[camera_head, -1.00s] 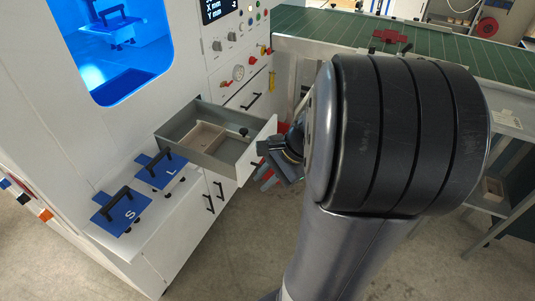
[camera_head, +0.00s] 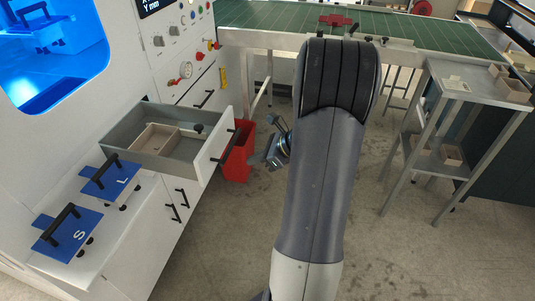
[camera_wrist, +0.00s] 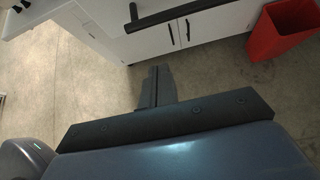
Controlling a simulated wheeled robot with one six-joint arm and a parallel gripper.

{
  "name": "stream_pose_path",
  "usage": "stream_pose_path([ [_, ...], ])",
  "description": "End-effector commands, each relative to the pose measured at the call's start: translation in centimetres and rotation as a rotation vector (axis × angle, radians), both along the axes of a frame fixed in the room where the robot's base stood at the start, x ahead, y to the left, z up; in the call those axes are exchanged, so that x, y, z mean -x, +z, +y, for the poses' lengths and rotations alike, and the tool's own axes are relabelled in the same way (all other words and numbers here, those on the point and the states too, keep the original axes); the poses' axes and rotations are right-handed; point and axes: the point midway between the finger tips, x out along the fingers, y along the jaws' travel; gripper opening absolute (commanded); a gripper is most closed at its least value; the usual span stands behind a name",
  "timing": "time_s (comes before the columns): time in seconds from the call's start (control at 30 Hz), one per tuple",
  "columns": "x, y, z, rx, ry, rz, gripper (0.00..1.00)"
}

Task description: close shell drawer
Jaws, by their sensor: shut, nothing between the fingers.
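The shell drawer (camera_head: 212,159) stands pulled out of the white machine, with grey side walls and a white front. A light wooden box (camera_head: 155,140) and a small dark knob-like item lie inside it. The black drawer handle (camera_head: 226,147) is on its front, and a long black handle (camera_wrist: 185,14) shows at the top of the wrist view. My gripper (camera_head: 256,161) is to the right of the drawer front, apart from the handle. Its fingers (camera_wrist: 156,84) are together and empty, with floor below them in the wrist view.
A red bin (camera_head: 238,162) stands on the floor behind the drawer front. Blue plates marked L (camera_head: 112,178) and S (camera_head: 68,232) sit on the ledge at left. A green-topped conveyor (camera_head: 270,17) runs along the back, and a metal side table (camera_head: 470,85) stands at right.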

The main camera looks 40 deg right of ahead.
Motion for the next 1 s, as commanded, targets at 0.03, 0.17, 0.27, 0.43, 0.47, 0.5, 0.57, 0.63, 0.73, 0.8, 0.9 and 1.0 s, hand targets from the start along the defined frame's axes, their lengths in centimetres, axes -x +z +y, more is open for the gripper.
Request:
stream_pose_path([
  [0.03, -0.7, -0.8, 0.7, -0.002, 0.004, 0.002, 0.00],
  [0.17, -2.3, -0.9, 1.9, 0.001, 0.005, -0.001, 0.00],
  [0.27, -3.3, -0.6, 2.7, 0.002, 0.004, 0.000, 0.00],
  [0.43, -4.2, -0.4, 3.3, 0.001, 0.002, 0.000, 0.00],
  [0.47, -4.3, -0.4, 3.4, 0.002, 0.001, 0.000, 0.00],
  [0.5, -4.3, -0.4, 3.4, 0.001, 0.001, 0.000, 0.00],
  [0.57, -4.3, -0.4, 3.4, 0.002, 0.000, 0.000, 0.00],
  [0.63, -4.4, -0.4, 3.4, 0.002, 0.000, 0.000, 0.00],
  [0.73, -4.3, -0.4, 3.4, 0.002, 0.000, 0.000, 0.00],
  [0.8, -4.3, -0.4, 3.4, 0.002, 0.000, 0.000, 0.00],
  [0.9, -4.4, -0.4, 3.5, 0.002, 0.001, 0.000, 0.00],
  [1.0, -4.6, -0.4, 3.6, 0.002, 0.001, 0.000, 0.00],
])
